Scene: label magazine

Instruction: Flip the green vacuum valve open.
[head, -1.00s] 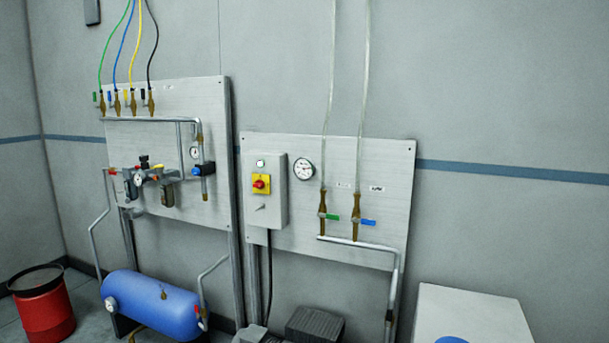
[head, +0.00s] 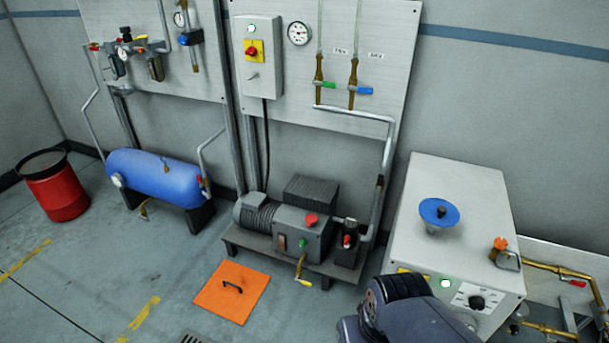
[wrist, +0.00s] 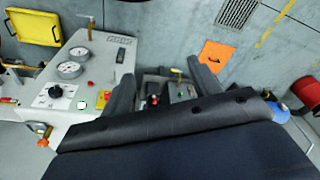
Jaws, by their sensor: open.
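The green vacuum valve (head: 328,85) is on the right wall panel in the head view. Its green lever sticks out sideways to the right from a brass body below a clear hose. A similar valve with a blue lever (head: 364,90) sits just right of it. In the wrist view my gripper (wrist: 163,84) is open, its two dark fingers apart with nothing held. The pump unit shows beyond and between the fingers. The green valve cannot be made out in the wrist view. In the head view only a dark part of my arm shows, low and right of the valve.
Below the panel stands the vacuum pump (head: 296,232) on a low base. A white cabinet (head: 465,185) with a blue knob stands to the right. An orange floor hatch (head: 225,300), a blue tank (head: 155,180) and a red bin (head: 55,190) are left. Floor in front is mostly open.

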